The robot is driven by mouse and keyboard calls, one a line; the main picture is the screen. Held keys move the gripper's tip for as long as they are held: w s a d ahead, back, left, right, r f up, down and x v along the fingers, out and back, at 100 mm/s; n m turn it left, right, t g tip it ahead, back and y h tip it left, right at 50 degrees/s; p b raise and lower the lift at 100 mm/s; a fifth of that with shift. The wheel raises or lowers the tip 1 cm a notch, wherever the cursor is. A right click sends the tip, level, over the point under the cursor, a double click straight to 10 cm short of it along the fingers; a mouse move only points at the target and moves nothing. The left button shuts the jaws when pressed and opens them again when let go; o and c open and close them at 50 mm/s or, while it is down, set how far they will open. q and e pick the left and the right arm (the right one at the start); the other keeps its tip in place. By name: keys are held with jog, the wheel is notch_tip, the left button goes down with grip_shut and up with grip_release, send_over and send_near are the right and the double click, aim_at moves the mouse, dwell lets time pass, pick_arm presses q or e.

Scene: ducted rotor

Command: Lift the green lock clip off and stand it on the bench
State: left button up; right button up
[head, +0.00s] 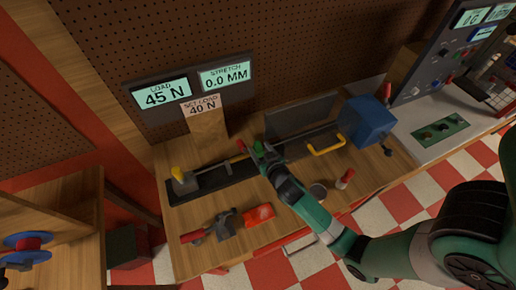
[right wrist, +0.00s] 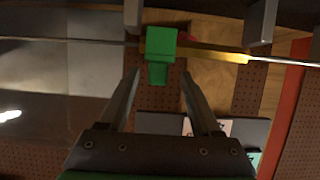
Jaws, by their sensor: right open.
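The green lock clip (right wrist: 161,43) sits on a thin rod beside a yellow section in the right wrist view. Its lower tab points toward my right gripper (right wrist: 161,75). The gripper is open and empty, with one finger on each side of the tab's end; I cannot tell whether they touch it. In the head view my right gripper (head: 262,153) is over the rig at the middle of the bench (head: 185,250), where a small green patch shows at its tip. My left gripper is not in view.
A blue box (head: 367,121) stands at the rig's right end, by a yellow handle (head: 327,147). An orange-red item (head: 258,215), a clamp-like tool (head: 224,224), a small cup (head: 318,191) and a red-topped bottle (head: 345,179) are near the front. Load displays (head: 163,95) stand behind.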

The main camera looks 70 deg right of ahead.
jog(key=shift+x, duration=2.8)
jog(key=shift+s+d+r, duration=0.1)
jog(key=shift+d+r, duration=0.05)
jog(key=shift+r, duration=0.05)
jog(key=shift+c, duration=0.3)
grip_shut()
